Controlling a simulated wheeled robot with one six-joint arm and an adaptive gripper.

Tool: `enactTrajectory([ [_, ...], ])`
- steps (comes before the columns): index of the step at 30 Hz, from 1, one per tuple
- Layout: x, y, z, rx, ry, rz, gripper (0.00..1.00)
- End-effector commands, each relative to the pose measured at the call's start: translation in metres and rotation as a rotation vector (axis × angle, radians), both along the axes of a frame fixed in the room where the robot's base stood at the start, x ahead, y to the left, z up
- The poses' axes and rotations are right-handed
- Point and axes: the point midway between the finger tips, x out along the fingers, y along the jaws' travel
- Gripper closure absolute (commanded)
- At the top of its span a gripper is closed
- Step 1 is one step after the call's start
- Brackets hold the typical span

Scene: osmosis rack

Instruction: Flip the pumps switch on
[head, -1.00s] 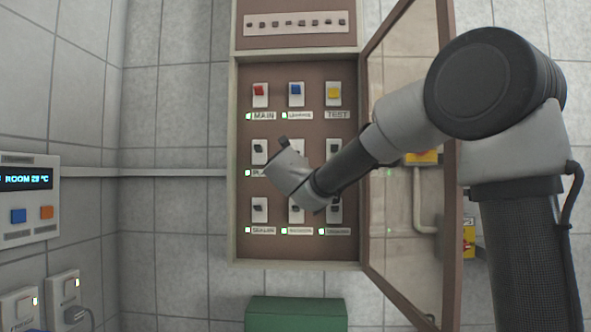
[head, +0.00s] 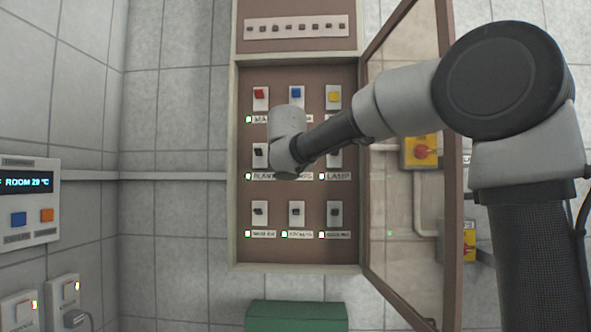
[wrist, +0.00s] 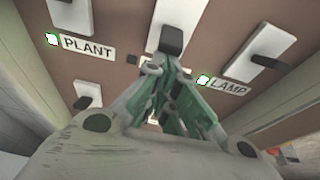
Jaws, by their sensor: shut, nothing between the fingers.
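The pumps switch (wrist: 172,38) is in the middle of the panel's middle row, between the plant and lamp labels. In the wrist view it is a black rocker on a white plate. My gripper (wrist: 164,66) is shut and empty, its green-and-grey fingers together just below the rocker; I cannot tell whether they touch it. In the head view my wrist (head: 287,140) covers this switch and the fingers, and only the end of its label shows.
The plant switch (head: 260,155) and lamp switch (head: 335,158) flank it closely. Red, blue and yellow switches are above, and a row of black switches (head: 297,213) is below. The cabinet's glass door (head: 405,270) stands open at the right, beside my arm.

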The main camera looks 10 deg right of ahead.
Motion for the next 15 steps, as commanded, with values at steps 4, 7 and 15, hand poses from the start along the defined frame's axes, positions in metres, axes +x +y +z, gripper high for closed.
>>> enactTrajectory([
  [4,-0.0022,0.0023,0.0091,0.037,0.098,0.001,1.0],
  [7,-0.004,0.0013,0.0112,0.046,0.141,-0.002,1.0],
  [15,-0.0046,0.0007,0.0125,0.043,0.14,-0.002,1.0],
])
